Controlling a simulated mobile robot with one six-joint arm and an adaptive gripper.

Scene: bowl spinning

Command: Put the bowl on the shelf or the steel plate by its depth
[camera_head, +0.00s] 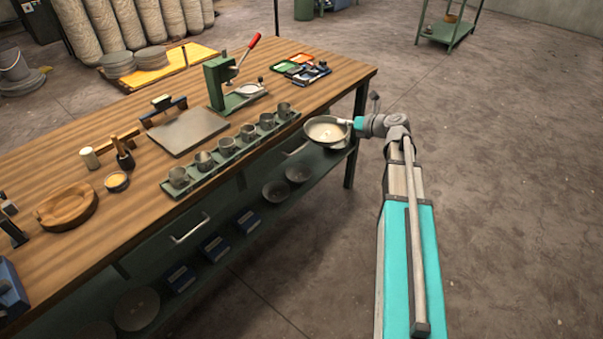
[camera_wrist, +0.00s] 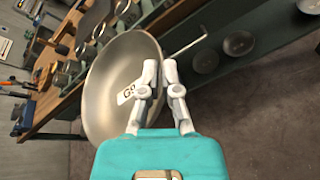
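A wide metal bowl (camera_head: 322,133) is held at the bench's front edge near the right corner, clear of the floor. In the wrist view the bowl (camera_wrist: 108,80) shows its hollow inside and a small white label with dark lettering, partly hidden by a finger. My gripper (camera_head: 352,123) is at the bowl's right rim. In the wrist view my gripper (camera_wrist: 160,70) is shut on that rim, one finger inside and one outside. The grey steel plate (camera_head: 188,131) lies on the bench top. The lower shelf (camera_head: 262,212) runs under the bench.
A green tray (camera_head: 208,172) with several metal cups lines the bench's front edge. A green press (camera_head: 219,84) stands behind it. Two bowls (camera_head: 276,191) and several blue boxes (camera_head: 215,246) sit on the lower shelf. A wooden bowl (camera_head: 67,208) is at left. The floor at right is clear.

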